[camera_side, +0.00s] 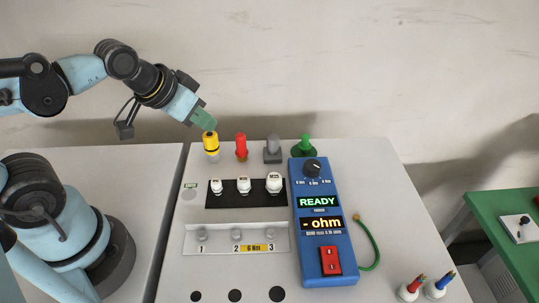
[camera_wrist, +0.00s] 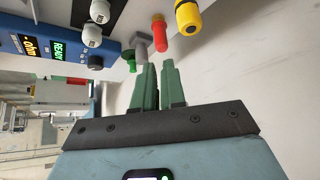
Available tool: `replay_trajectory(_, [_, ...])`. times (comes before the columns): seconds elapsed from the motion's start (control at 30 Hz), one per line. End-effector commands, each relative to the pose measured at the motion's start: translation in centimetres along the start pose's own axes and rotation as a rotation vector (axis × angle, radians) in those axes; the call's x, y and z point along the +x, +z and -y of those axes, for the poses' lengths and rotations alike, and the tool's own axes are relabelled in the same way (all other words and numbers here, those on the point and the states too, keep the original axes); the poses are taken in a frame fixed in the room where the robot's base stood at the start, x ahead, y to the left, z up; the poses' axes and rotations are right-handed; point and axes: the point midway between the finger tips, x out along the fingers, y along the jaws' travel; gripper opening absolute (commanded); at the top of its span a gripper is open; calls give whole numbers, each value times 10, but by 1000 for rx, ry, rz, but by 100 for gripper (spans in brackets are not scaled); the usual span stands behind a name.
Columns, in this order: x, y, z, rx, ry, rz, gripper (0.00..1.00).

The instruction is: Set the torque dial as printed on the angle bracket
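The torque dial (camera_side: 312,167) is a black knob at the top of the blue tester (camera_side: 331,268); its small scale and pointer are too small to read surely. The dial also shows in the wrist view (camera_wrist: 95,62). The pale angle bracket (camera_side: 220,246) has several studs, numbers 1, 2, 3 and a yellow label (camera_side: 256,248) that appears to read "6 Nm". My gripper (camera_wrist: 160,64) has green fingers, parted with nothing between them. In the side view it is above the yellow-topped tool (camera_side: 211,143), left of and away from the dial.
Red (camera_side: 241,146), grey (camera_side: 273,149) and green (camera_side: 304,147) tools stand along the back. White-capped pieces sit on a black strip (camera_side: 252,200). The tester shows "READY" and "- ohm" above a red switch (camera_side: 330,261); a green cable (camera_side: 374,245) lies right. Red and blue probes stand front right.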

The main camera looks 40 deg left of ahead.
Motion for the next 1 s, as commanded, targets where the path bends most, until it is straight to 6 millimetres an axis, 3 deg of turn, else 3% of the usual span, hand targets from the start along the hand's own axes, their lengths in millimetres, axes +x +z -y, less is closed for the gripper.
replay_trajectory(0.03, [0,-2,-2,0,2,4,18])
replay_trajectory(0.17, [0,-14,-14,-11,11,33,38])
replay_trajectory(0.33, [5,-42,-49,-46,14,105,64])
replay_trajectory(0.53, [18,-68,-103,-95,-17,178,65])
replay_trajectory(0.7, [30,-79,-148,-134,-58,213,65])
replay_trajectory(0.83, [36,-81,-171,-156,-83,223,65])
replay_trajectory(1.0, [41,-81,-182,-171,-96,227,65])
